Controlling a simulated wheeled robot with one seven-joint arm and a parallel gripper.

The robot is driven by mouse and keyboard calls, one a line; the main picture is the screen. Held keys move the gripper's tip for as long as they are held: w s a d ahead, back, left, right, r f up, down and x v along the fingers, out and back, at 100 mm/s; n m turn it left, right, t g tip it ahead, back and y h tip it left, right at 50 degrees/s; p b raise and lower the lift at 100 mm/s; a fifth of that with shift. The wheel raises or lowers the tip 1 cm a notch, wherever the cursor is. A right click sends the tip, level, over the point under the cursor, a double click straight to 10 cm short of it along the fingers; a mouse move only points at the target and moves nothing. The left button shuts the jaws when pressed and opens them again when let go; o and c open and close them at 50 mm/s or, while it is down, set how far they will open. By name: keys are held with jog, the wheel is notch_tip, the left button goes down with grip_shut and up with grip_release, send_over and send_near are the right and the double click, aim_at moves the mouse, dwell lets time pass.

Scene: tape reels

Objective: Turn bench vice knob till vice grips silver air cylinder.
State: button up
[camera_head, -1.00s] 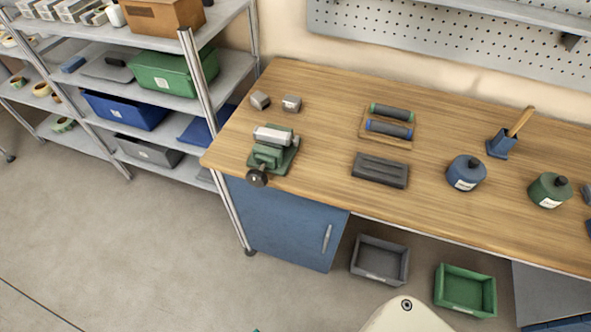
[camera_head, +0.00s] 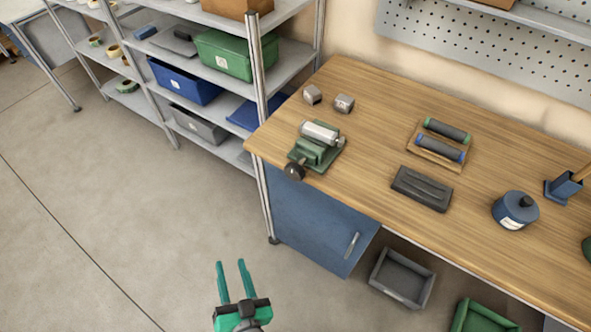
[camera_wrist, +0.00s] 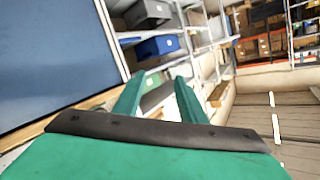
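The green bench vice (camera_head: 316,152) stands at the left front corner of the wooden workbench. Its dark round knob (camera_head: 294,171) sticks out over the front edge. The silver air cylinder (camera_head: 320,133) lies in the top of the vice, between its jaws; whether the jaws touch it is too small to tell. My gripper (camera_head: 231,264) is low in the head view, in front of and below the bench, well apart from the knob. Its two green fingers are spread with nothing between them. They also show in the wrist view (camera_wrist: 158,98). The vice is not recognisable in the wrist view.
A metal shelf (camera_head: 257,75) stands close at the left. The floor before the bench is open.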

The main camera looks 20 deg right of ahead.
jog(key=w+a+r+n+y, duration=0.1)
jog(key=w+a+r+y, duration=0.25)
jog(key=w, duration=0.45)
jog(key=w+a+r+n+g+y, duration=0.1)
jog(key=w+a+r+n+y, duration=0.15)
jog(key=w+r, duration=0.35)
jog(key=w+a+r+n+y, duration=0.1)
jog(key=w+a+r+y, duration=0.15)
jog(key=w, duration=0.65)
notch_tip(320, 180, up, 7)
jog(key=n+g+h, duration=0.8)
jog(key=g+h, duration=0.1)
jog(key=g, duration=0.6)
send_over(295, 166)
jog(key=shift+w+a+r, duration=0.1)
jog(key=shift+a+r, duration=0.05)
jog(key=shift+r, duration=0.05)
jog(key=shift+f, duration=0.15)
notch_tip(295, 166, down, 10)
jog(key=shift+f, duration=0.2)
